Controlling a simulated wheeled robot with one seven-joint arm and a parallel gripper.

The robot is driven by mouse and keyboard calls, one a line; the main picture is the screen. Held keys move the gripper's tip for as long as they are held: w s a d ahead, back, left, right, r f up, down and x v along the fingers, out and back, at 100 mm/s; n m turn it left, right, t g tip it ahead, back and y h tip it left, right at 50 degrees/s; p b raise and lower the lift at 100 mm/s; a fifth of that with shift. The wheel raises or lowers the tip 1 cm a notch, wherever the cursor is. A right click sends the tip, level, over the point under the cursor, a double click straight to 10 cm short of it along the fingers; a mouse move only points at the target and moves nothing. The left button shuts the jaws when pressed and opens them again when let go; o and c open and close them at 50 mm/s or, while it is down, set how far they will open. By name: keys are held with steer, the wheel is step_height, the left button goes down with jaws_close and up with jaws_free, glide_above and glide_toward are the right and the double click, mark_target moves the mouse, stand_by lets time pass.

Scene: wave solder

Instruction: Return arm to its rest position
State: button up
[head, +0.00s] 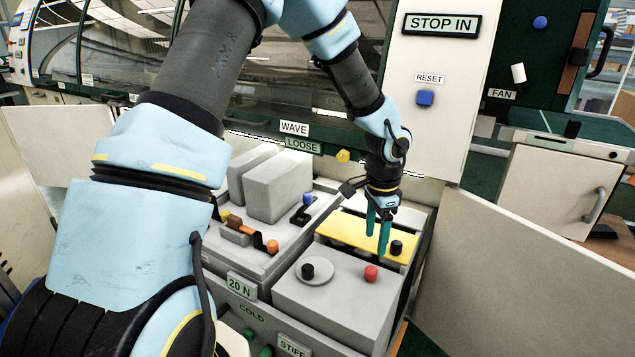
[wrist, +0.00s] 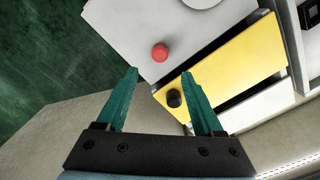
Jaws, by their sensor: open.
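My arm reaches across the head view from the lower left, over the top and down to the machine. My gripper (head: 378,246) has green fingers pointing down, just above the yellow panel with the black knob (head: 396,247). In the wrist view my gripper (wrist: 160,78) has its two fingers apart with nothing between them. The black knob (wrist: 174,98) shows beside the right finger. The red button (wrist: 159,52) lies beyond the fingertips.
A yellow panel (head: 345,232) and a grey box (head: 335,300) with a red button (head: 371,273) sit under the gripper. Grey blocks (head: 280,185) stand to the left. Open white doors (head: 525,270) flank the bay. The STOP IN panel (head: 440,24) rises behind.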

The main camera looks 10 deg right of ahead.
steer(key=w+a+r+n, duration=0.1)
steer(key=a+r+n, duration=0.2)
steer(key=a, duration=0.4)
steer(key=w+a+r+n+p, duration=0.1)
steer(key=a+r+n, duration=0.15)
steer(key=a, duration=0.35)
steer(key=w+a+r+n, duration=0.1)
steer(key=a+r+n, duration=0.2)
steer(key=a, duration=0.4)
steer(key=s+a+r+n, duration=0.2)
steer(key=a+n, duration=0.2)
steer(key=a, duration=0.2)
steer(key=s+a+r+n+t+p, duration=0.1)
steer(key=s+a+r+n, duration=0.1)
steer(key=a+n, duration=0.2)
steer(key=a, duration=0.2)
steer(key=shift+s+a+r+t, duration=0.3)
steer(key=shift+s+r, duration=0.1)
